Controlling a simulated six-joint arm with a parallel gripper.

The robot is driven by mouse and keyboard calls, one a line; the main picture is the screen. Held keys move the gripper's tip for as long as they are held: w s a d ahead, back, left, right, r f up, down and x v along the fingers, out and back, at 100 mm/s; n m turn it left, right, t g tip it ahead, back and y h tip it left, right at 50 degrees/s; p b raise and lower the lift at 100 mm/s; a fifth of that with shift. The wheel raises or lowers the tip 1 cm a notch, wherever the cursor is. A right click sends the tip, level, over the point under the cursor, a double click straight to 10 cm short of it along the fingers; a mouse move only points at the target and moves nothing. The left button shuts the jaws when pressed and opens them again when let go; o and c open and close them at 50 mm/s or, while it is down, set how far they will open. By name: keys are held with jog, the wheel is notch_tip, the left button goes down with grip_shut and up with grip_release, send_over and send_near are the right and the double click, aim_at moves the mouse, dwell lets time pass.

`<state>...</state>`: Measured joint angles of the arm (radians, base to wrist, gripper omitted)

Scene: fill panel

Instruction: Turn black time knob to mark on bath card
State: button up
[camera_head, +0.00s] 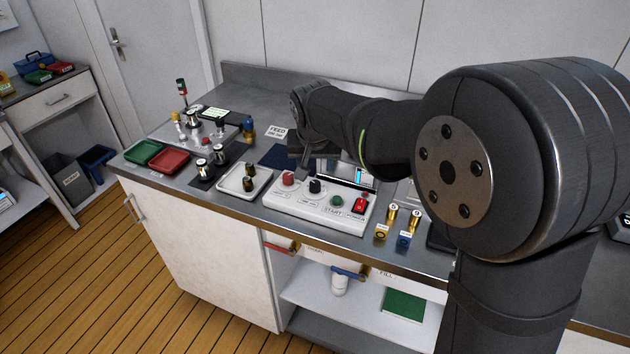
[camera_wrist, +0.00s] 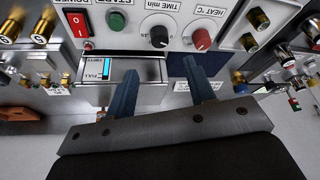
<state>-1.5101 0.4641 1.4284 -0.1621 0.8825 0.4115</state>
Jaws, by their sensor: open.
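The black time knob (camera_head: 316,186) sits on the white control panel (camera_head: 285,204), between a red knob and a green button. In the wrist view the knob (camera_wrist: 159,37) has a white pointer line and a dial ring under the label TIME min. My gripper (camera_head: 302,172) is just behind the knob in the head view. In the wrist view its two blue-grey fingers (camera_wrist: 160,68) are spread apart and empty, with the knob beyond their tips, not between them. I cannot make out a bath card with a mark; a card reading FEED (camera_head: 277,132) lies on the counter behind.
The panel also carries a red heat knob (camera_head: 288,178), a green start button (camera_head: 337,201) and a red power switch (camera_head: 359,205). A level display (camera_wrist: 108,69) stands behind it. A white tray (camera_head: 232,191) is at left; brass fittings (camera_head: 391,214) stand at right.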

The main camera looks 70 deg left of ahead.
aim_at(315, 183)
jog(key=x, duration=1)
jog(key=c, duration=1)
